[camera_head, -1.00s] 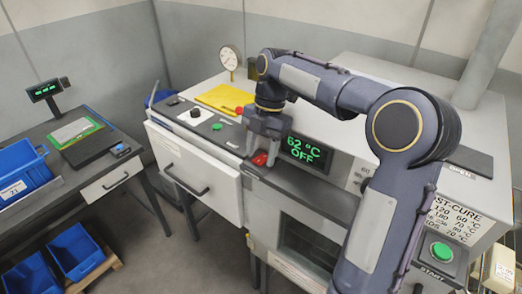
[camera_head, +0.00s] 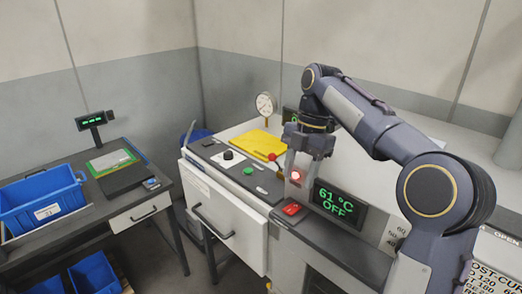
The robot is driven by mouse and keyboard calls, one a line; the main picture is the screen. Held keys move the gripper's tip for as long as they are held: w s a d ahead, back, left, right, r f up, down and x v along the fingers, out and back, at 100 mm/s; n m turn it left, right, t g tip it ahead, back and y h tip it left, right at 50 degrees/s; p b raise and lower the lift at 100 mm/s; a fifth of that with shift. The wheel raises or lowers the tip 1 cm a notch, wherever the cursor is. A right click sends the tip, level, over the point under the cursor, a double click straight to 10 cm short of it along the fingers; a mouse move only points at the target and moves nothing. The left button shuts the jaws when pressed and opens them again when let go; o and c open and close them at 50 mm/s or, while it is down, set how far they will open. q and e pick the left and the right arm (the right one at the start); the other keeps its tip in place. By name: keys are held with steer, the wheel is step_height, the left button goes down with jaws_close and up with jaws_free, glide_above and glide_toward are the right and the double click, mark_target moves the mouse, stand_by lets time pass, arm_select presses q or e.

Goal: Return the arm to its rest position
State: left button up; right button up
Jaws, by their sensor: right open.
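My right arm comes in from the right, and its gripper (camera_head: 298,180) points down over the dark front ledge of the white oven-like machine (camera_head: 425,125). Its fingers are apart with nothing held between them. A red switch (camera_head: 292,209) lies on the ledge just below the fingertips, and the gripper looks clear of it. A glowing red lamp (camera_head: 296,175) shows between the fingers. The display (camera_head: 338,200) right of the gripper reads 61 °C OFF. My left gripper is not in view.
A dial gauge (camera_head: 265,105), a yellow sheet (camera_head: 258,144) and a red-knobbed lever (camera_head: 272,157) are close to the gripper's left. A desk at left carries a blue bin (camera_head: 42,202) and a scale (camera_head: 114,170). Open floor lies between desk and machine.

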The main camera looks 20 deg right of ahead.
steer(key=s+a+f+m+t+b, duration=0.2)
steer(key=s+a+f+m+t, duration=0.1)
steer(key=s+f+m, duration=0.5)
steer(key=s+a+f+m+t+y+b, duration=0.1)
steer(key=s+a+f+m, duration=0.5)
steer(key=s+m, duration=0.9)
step_height(320, 180, down, 3)
steer(key=m+t+b, duration=0.1)
steer(key=t, duration=0.1)
steer(key=shift+a+f+t, duration=0.15)
steer(key=shift+a+t, duration=0.05)
steer(key=shift+t, duration=0.2)
